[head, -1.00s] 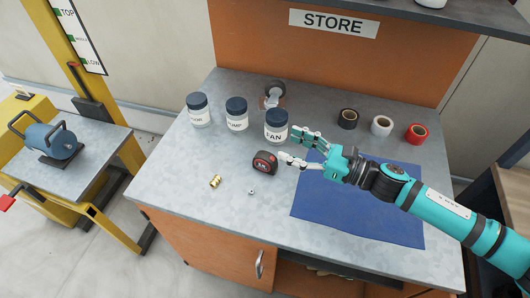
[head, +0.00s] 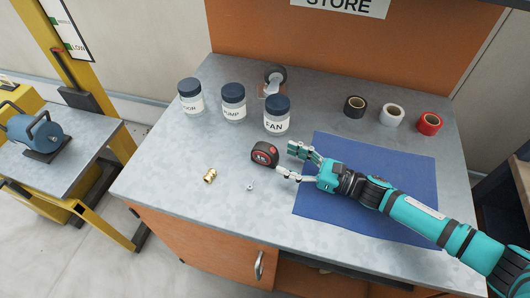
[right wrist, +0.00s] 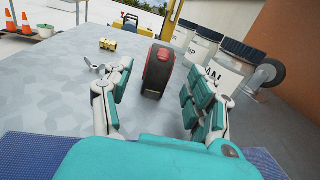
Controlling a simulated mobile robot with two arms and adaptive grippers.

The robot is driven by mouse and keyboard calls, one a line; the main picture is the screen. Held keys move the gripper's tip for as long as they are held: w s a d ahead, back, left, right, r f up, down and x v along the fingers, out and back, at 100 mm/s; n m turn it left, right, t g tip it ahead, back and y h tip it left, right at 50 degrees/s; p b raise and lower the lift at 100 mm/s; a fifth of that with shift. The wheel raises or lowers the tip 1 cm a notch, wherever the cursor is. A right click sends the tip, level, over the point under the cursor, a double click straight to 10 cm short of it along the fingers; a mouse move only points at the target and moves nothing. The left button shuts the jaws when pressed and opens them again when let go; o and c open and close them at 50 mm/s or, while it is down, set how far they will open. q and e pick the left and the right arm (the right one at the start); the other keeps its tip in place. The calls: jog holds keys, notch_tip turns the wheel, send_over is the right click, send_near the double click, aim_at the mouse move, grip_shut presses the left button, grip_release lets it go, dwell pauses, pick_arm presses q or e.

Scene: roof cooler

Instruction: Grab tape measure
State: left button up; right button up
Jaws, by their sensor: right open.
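The tape measure (head: 265,153) is black with a red face and stands on the grey bench top, left of the blue mat. In the right wrist view the tape measure (right wrist: 158,71) stands upright ahead, between the two fingers and just beyond their tips. My right gripper (head: 293,163) is open and empty, low over the bench, its fingers pointing left at the tape measure. It also shows in the right wrist view (right wrist: 157,85), a finger on each side. My left gripper is out of view.
Three labelled jars with dark lids, the nearest being the FAN jar (head: 277,115), stand behind the tape measure. A brass fitting (head: 210,176) and a small metal piece (head: 250,187) lie left and in front. Tape rolls (head: 392,114) stand at back right. The blue mat (head: 400,175) is bare.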

aim_at(265, 150)
jog(key=shift+x, duration=1.1)
jog(key=p+x, duration=0.1)
jog(key=x, duration=0.3)
jog(key=shift+w+a+r+p, duration=0.2)
jog(key=shift+a+p, duration=0.15)
jog(key=shift+w+a+f, duration=0.15)
jog(key=shift+a, duration=0.1)
jog(key=shift+d, duration=0.1)
jog(key=shift+c, duration=0.6)
grip_shut()
